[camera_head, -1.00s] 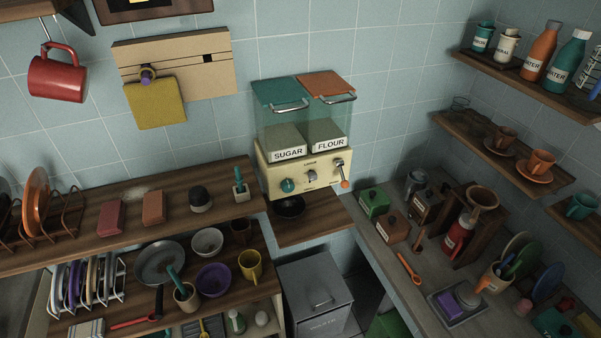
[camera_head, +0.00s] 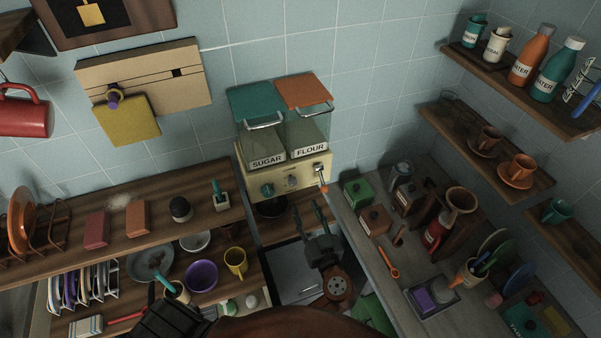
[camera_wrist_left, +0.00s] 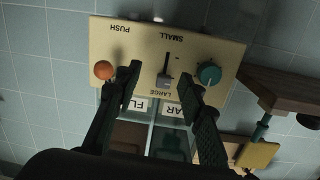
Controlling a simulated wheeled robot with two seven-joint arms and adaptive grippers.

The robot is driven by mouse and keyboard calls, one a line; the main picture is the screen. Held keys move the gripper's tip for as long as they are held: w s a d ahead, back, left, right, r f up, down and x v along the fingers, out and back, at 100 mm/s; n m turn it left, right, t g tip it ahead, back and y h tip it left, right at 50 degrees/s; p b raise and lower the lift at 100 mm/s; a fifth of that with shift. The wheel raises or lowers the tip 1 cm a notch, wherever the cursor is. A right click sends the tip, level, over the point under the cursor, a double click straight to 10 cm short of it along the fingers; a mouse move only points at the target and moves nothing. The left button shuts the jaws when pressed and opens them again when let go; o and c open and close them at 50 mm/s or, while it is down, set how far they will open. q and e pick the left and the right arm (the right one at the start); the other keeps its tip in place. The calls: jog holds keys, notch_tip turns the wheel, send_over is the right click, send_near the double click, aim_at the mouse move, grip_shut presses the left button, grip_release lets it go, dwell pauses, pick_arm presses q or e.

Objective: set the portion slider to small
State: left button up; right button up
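The cream dispenser (camera_head: 243,168) stands against the tiled wall under the sugar and flour bins. In the left wrist view its front panel (camera_wrist_left: 130,43) appears upside down. The portion slider (camera_wrist_left: 165,80) has a grey knob in a vertical slot, at the end nearer LARGE and away from SMALL. An orange ball (camera_wrist_left: 104,70) by PUSH and a teal knob (camera_wrist_left: 208,73) flank it. My left gripper (camera_head: 324,208) is below and in front of the panel. In the left wrist view its fingers (camera_wrist_left: 163,80) are spread either side of the slider, with visible gaps.
A dark bowl (camera_head: 272,208) sits beneath the dispenser. A wooden shelf (camera_head: 60,232) with blocks and jars lies left. The right counter (camera_head: 372,262) holds canisters and a red bottle (camera_head: 436,230).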

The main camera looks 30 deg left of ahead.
aim_at(294, 183)
pick_arm(q)
jog(key=shift+n+y, duration=0.4)
jog(key=shift+n, duration=0.4)
jog(key=w+a+r+p, duration=0.1)
jog(key=w+a+r, duration=0.1)
jog(key=a, duration=0.1)
jog(key=w+a+r+p, duration=0.1)
jog(key=a+r, duration=0.1)
jog(key=shift+w+a+p, duration=0.15)
jog(key=shift+w+p, duration=0.05)
jog(key=shift+p, duration=0.1)
jog(key=shift+w+a, duration=0.35)
jog(key=shift+a, duration=0.05)
jog(key=shift+w+f, duration=0.1)
pick_arm(e)
jog(key=r, duration=0.1)
jog(key=w+r, duration=0.1)
jog(key=r, duration=0.1)
jog(key=shift+a+r, duration=0.1)
jog(key=shift+a, duration=0.1)
pick_arm(q)
jog(key=shift+c, duration=0.4)
grip_shut()
pick_arm(e)
jog(key=shift+s+d, duration=0.1)
